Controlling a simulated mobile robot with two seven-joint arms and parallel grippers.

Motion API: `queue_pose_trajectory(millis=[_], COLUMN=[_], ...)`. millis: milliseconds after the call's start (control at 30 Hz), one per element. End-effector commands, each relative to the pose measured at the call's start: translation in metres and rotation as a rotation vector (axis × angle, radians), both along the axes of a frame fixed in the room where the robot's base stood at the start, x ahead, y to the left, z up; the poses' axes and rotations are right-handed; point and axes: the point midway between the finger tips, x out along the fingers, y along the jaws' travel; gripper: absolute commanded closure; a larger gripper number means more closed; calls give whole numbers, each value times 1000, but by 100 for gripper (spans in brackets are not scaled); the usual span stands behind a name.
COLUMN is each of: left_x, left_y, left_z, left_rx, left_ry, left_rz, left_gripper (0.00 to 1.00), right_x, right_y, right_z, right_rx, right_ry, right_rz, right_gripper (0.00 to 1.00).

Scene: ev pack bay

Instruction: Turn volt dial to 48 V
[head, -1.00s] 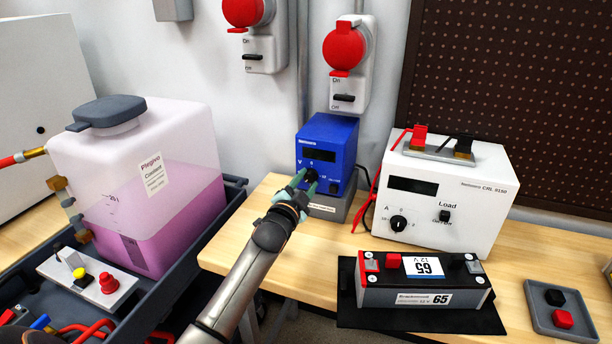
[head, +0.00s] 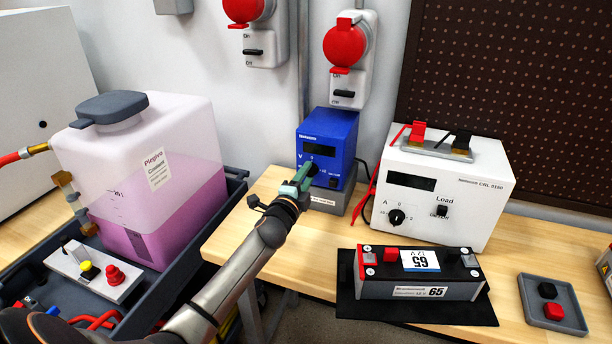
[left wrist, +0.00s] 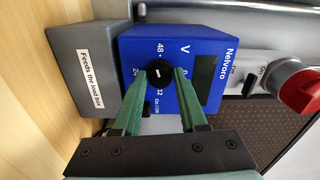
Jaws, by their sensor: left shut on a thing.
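The blue power supply (head: 328,142) stands on a grey block (head: 335,198) at the back of the bench. Its black volt dial (left wrist: 160,73) shows in the left wrist view, with 48, 24 and 12 printed around it. A short white mark shows on the dial, but I cannot tell surely which number it points to. My left gripper (head: 308,168) is at the supply's front; its green fingers (left wrist: 159,84) are shut on the dial, one on each side. In the head view the fingers mostly hide the dial. My right gripper is in neither view.
A white load unit (head: 450,195) stands right of the supply, with a red cable (head: 367,195) between them. A battery (head: 420,275) on a black mat and a grey tray (head: 570,318) sit in front. A pink-filled tank (head: 180,215) is at left.

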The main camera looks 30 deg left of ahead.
Motion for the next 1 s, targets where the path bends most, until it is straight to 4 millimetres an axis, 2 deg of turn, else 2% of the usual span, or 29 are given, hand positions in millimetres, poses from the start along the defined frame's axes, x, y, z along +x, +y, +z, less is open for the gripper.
queue_pose_trajectory(millis=[467, 500, 733, 1000], left_x=[1, 1, 1, -1], left_y=[0, 0, 0, 0], left_z=[4, 4, 2, 1], left_rx=[12, 13, 11, 10], left_ry=[-4, -5, -2, 1], left_rz=[0, 0, 0, 0], left_gripper=[100, 54, 28, 28], right_x=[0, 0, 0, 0], right_y=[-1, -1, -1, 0], right_z=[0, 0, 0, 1], right_rx=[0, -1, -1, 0], right_ry=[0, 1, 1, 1], right_rz=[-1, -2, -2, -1], right_gripper=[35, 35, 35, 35])
